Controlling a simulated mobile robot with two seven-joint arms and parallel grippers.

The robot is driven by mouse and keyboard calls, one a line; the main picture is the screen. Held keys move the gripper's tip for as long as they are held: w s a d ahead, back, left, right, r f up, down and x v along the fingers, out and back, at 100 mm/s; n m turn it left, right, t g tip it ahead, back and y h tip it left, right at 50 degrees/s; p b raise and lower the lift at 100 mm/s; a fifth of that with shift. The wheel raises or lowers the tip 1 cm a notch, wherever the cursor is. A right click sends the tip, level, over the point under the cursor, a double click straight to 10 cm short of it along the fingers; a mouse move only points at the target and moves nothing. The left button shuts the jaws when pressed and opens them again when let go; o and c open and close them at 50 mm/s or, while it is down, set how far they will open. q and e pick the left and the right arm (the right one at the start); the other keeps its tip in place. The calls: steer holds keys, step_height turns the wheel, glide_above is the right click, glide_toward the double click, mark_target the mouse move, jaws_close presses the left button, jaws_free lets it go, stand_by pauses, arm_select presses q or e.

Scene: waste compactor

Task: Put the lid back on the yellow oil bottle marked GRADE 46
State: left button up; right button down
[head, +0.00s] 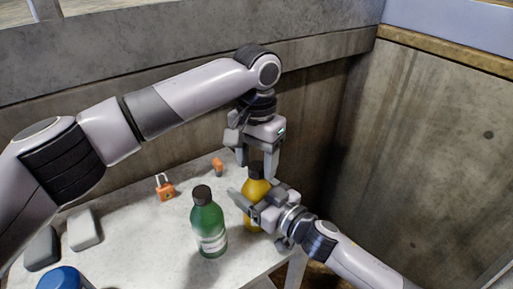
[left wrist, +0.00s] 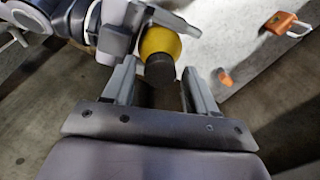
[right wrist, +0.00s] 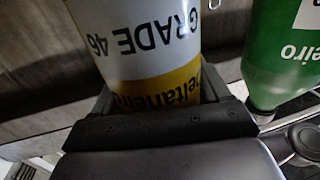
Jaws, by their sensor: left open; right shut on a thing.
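The yellow oil bottle (head: 256,187) stands upright near the table's right edge. Its label reads GRADE 46 in the right wrist view (right wrist: 150,50). A dark lid (head: 256,168) shows on its top; I cannot tell whether it is screwed down. In the left wrist view the lid (left wrist: 160,73) lies between the fingertips. My left gripper (head: 256,167) is open, pointing down from above, with a finger on either side of the lid. My right gripper (head: 246,208) is shut around the body of the bottle from the front right and hides part of it.
A green bottle (head: 208,228) with a dark cap stands just left of the yellow one. An orange padlock (head: 165,188), a small orange item (head: 218,166), grey blocks (head: 84,230) and a blue object (head: 62,279) are on the table. Concrete walls stand behind and right.

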arm_select(q)
jaws_close()
steer(key=shift+m, duration=0.9)
steer(key=shift+o, duration=0.7)
jaws_free()
step_height(320, 180, up, 12)
arm_select(e)
jaws_free()
